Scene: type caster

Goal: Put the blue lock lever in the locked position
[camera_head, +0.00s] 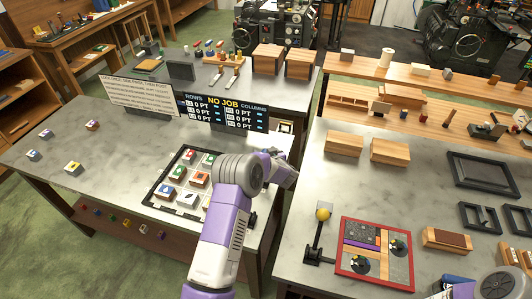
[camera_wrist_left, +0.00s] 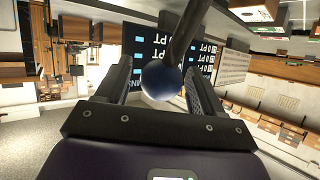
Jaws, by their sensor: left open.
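The blue lock lever's dark blue ball knob (camera_wrist_left: 162,80) shows in the left wrist view, on a dark rod that runs up to the top right. My left gripper (camera_wrist_left: 158,68) is open, with one black finger on each side of the knob. I cannot tell whether either finger touches it. In the head view my left gripper (camera_head: 288,177) is over the right edge of the left table, and the blue lever is hidden there behind my arm. The lever's base is not visible. My right gripper is out of view.
A black-framed tray (camera_head: 151,197) of coloured blocks lies left of my arm. A yellow-knobbed lever (camera_head: 322,214) stands beside a red-framed board (camera_head: 345,268) on the right table. A NO JOB sign (camera_head: 222,112) stands behind. A gap separates the two tables.

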